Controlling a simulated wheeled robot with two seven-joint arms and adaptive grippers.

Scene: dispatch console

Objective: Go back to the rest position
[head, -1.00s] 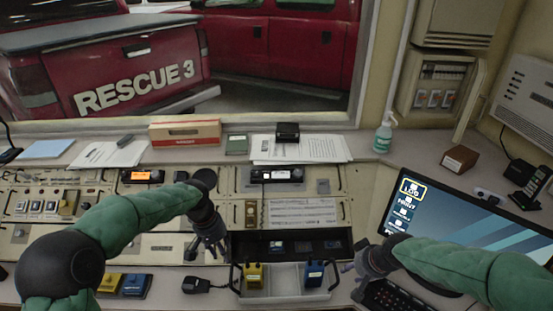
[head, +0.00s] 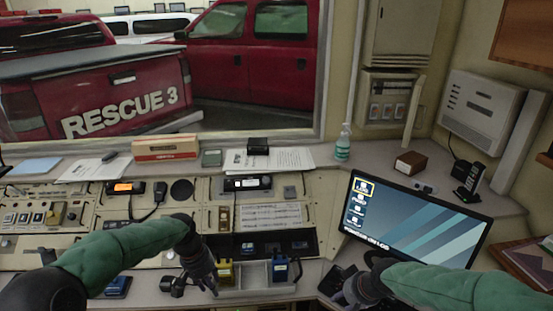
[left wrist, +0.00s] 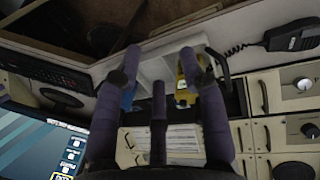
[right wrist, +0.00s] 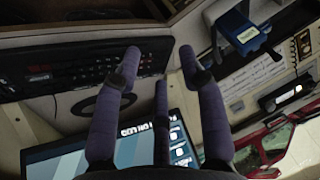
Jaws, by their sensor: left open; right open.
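My left gripper (head: 207,283) is open and empty, at the left edge of the light tray (head: 254,276) in the head view. The tray holds a yellow radio (head: 224,273) and a blue radio (head: 281,269). In the left wrist view, the left fingers (left wrist: 168,62) are spread, with the yellow radio (left wrist: 187,78) beyond them and the blue one partly hidden behind a finger. My right gripper (head: 350,291) is open and empty, right of the tray near the keyboard (head: 338,278). In the right wrist view its fingers (right wrist: 160,62) are apart, with the blue radio (right wrist: 238,32) off to the right.
A monitor (head: 415,222) stands on the right of the console, close to my right forearm. A hand microphone (head: 172,286) lies beside my left gripper. Papers, a box (head: 166,147) and a spray bottle (head: 343,142) stand on the back ledge.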

